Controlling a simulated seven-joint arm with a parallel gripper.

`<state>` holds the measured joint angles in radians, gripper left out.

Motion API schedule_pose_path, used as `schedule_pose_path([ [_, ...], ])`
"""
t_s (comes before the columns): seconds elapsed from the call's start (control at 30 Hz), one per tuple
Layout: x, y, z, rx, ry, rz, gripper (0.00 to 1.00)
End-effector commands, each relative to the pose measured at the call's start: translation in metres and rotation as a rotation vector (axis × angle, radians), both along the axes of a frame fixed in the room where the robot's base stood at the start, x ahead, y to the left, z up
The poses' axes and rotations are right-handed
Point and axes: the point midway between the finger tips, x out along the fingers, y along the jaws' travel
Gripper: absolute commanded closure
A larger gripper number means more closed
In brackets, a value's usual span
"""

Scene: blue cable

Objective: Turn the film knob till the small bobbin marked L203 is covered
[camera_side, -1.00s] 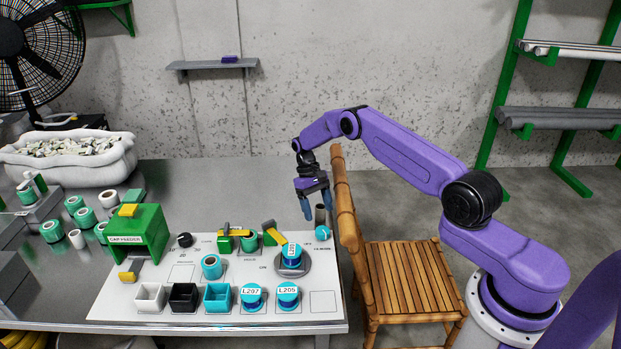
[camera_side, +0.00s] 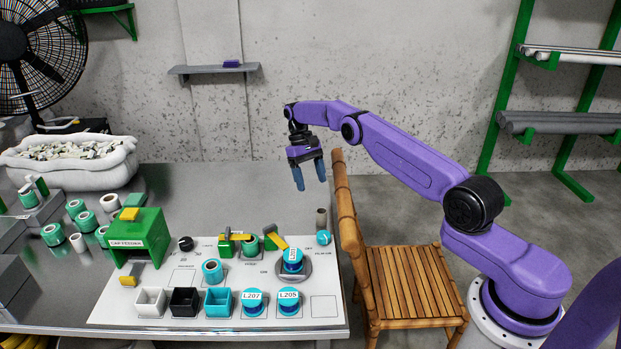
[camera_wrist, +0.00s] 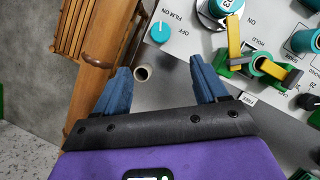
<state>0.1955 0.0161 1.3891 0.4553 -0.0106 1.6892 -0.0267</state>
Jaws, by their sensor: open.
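The film knob (camera_side: 323,237) is a small cyan knob at the right edge of the white panel. It also shows in the wrist view (camera_wrist: 160,32), beside the print "FILM ON". The small bobbin (camera_side: 293,261) is blue with a white label and stands on a round grey disc. Its label is too small to read fully in the side view; the wrist view shows only part of the bobbin (camera_wrist: 228,6). My gripper (camera_side: 311,184) is open and empty, pointing down well above the knob. Both blue fingers show in the wrist view (camera_wrist: 160,70), with the knob beyond them.
A small grey-brown tube (camera_side: 321,217) stands behind the knob. A wooden chair (camera_side: 345,215) is close on the right. Yellow-handled green clamps (camera_side: 272,239) stand left of the disc. Bobbins L207 (camera_side: 252,302) and L205 (camera_side: 288,301) stand in front.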

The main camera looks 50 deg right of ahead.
Motion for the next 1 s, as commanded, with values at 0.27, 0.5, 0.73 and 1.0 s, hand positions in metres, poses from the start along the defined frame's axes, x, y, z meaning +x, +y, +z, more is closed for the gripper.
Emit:
schedule_pose_path([
  [0.27,0.0,0.001,0.0,-0.001,0.0,0.013,0.28],
  [0.5,-0.001,0.02,-0.002,-0.021,-0.02,0.283,0.28],
  [0.73,-0.012,0.046,-0.002,-0.033,-0.032,0.742,0.28],
  [1.0,-0.032,0.072,-0.001,-0.013,-0.01,1.211,0.28],
])
